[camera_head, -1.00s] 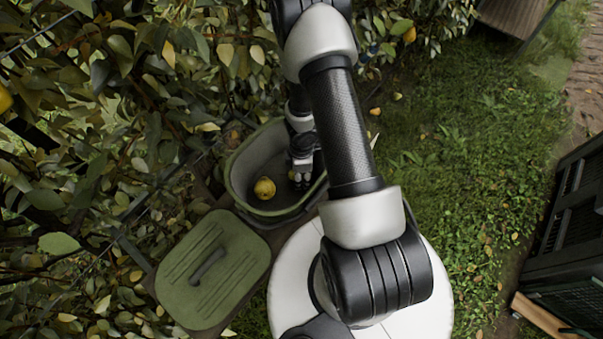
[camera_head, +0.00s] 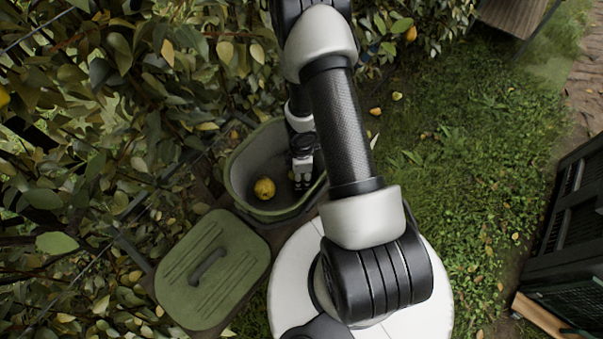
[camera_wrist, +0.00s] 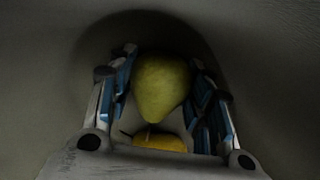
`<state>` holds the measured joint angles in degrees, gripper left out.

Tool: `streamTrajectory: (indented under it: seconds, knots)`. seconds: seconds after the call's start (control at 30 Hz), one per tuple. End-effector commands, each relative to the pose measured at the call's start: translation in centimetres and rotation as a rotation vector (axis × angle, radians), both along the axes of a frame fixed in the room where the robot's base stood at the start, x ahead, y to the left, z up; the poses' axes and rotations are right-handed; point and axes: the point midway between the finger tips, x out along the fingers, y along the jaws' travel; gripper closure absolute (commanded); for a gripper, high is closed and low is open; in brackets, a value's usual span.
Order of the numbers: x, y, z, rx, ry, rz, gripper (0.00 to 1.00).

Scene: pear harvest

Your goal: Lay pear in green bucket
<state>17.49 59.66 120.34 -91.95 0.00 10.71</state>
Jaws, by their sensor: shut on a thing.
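The green bucket (camera_head: 233,181) stands open in the middle of the head view. My gripper (camera_head: 302,184) reaches down into its right side. In the wrist view my gripper (camera_wrist: 162,84) is shut on a yellow-green pear (camera_wrist: 163,85), with a finger on each side of it. In the head view this pear is hidden by the gripper and arm. Another yellow pear (camera_head: 264,188) lies on the bucket floor to the left of the gripper. In the wrist view a yellow pear (camera_wrist: 158,143) shows partly below the held one. I cannot tell the gap between held pear and floor.
A green lid (camera_head: 212,269) with a dark handle lies in front of the bucket, to the left. Leafy branches (camera_head: 90,130) crowd the left side. Grass (camera_head: 460,160) with a few fallen pears is open to the right. A dark crate (camera_head: 570,240) stands at the right edge.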

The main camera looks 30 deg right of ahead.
Motion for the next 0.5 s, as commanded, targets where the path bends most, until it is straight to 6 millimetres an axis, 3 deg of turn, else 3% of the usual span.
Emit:
streamTrajectory:
  seconds: [0.47,0.5]
  knots:
    - [0.01,0.00,-0.63,0.000,0.000,-0.001,0.80]
    - [0.01,0.00,-0.57,0.000,0.000,-0.001,0.51]
